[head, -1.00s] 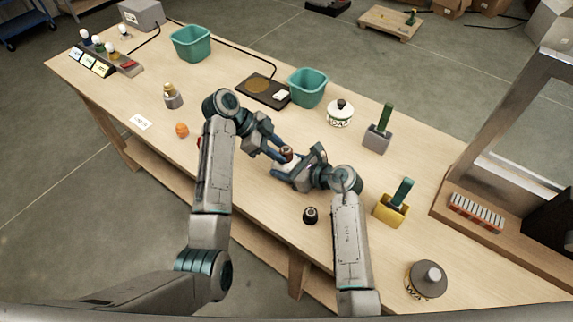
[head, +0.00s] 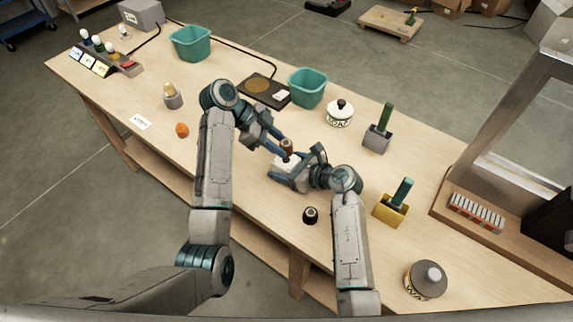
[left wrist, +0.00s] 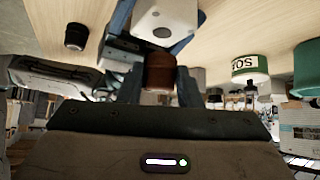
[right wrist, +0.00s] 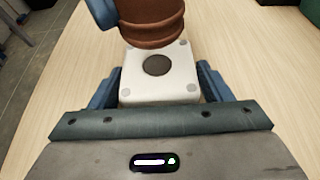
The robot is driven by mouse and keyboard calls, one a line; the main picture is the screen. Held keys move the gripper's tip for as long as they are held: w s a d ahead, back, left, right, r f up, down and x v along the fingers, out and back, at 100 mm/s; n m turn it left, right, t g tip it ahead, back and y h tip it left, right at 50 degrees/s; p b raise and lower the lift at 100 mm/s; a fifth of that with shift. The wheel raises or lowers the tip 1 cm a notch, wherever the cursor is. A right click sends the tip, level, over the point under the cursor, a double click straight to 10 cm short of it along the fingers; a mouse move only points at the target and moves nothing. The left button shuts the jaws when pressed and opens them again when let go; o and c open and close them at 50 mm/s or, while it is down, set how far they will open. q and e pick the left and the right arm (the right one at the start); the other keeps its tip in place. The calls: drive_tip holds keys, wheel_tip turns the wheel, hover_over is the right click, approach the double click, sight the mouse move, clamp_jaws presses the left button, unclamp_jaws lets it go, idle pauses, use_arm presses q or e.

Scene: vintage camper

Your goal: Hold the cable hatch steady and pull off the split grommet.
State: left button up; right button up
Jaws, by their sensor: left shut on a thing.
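The cable hatch is a white block with a dark round hole in its top (right wrist: 158,88); it also shows in the head view (head: 284,162). My right gripper (right wrist: 160,90) has a blue finger against each side of it. The split grommet is a reddish-brown ribbed ring (right wrist: 150,22). My left gripper (left wrist: 160,82) is shut on the grommet, which also shows in the left wrist view (left wrist: 160,74). The grommet is held above the hatch, clear of the hole. The lower part of the hatch is partly hidden by my right gripper.
A small dark cup-like piece (head: 310,215) stands near the front edge. Teal bins (head: 307,88) (head: 190,43), a white lidded jar (head: 340,114), a grey block with green handle (head: 377,137) and a yellow one (head: 391,209) stand around. An orange piece (head: 182,130) lies left.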

drive_tip(key=shift+o, duration=0.6)
drive_tip(key=shift+d, duration=0.1)
drive_tip(key=v, duration=0.7)
drive_tip(key=shift+s+d, duration=0.15)
drive_tip(key=shift+r, duration=0.1)
